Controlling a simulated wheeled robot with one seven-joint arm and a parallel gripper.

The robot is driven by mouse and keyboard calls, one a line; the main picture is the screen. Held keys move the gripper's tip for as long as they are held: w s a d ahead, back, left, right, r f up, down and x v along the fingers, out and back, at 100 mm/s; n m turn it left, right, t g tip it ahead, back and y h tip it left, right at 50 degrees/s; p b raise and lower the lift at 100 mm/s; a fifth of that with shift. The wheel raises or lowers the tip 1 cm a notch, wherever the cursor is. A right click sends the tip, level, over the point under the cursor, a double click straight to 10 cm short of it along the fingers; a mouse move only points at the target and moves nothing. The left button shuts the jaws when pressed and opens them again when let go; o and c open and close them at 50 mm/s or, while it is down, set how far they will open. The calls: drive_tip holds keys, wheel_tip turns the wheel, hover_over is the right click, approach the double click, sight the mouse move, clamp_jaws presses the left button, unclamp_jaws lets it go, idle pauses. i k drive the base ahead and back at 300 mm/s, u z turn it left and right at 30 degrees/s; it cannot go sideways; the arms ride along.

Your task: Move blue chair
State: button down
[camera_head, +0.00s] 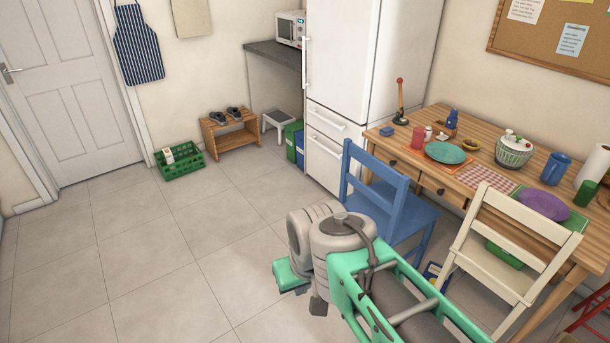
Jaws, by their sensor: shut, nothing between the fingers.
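The blue chair (376,172) stands upright on the tiled floor at the left end of the wooden table (470,150). Its slatted back faces my side, and its seat reaches toward the table's front edge. My arm covers the lower part of the chair, so most of its legs are hidden. My gripper (318,306) is partly in view below my grey wrist joints, left of the chair in the picture. It is shut and empty. I cannot tell its exact distance from the chair, and no contact shows.
A cream chair (515,246) stands right of the blue one at the table. The white fridge (345,85) is behind. A green crate (180,162) and a wooden shoe rack (229,133) stand by the far wall. The floor at left is clear.

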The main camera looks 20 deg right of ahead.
sight(398, 214)
drive_tip(key=u, duration=0.1)
drive_tip(key=i, duration=1.7)
drive_tip(key=u, duration=0.1)
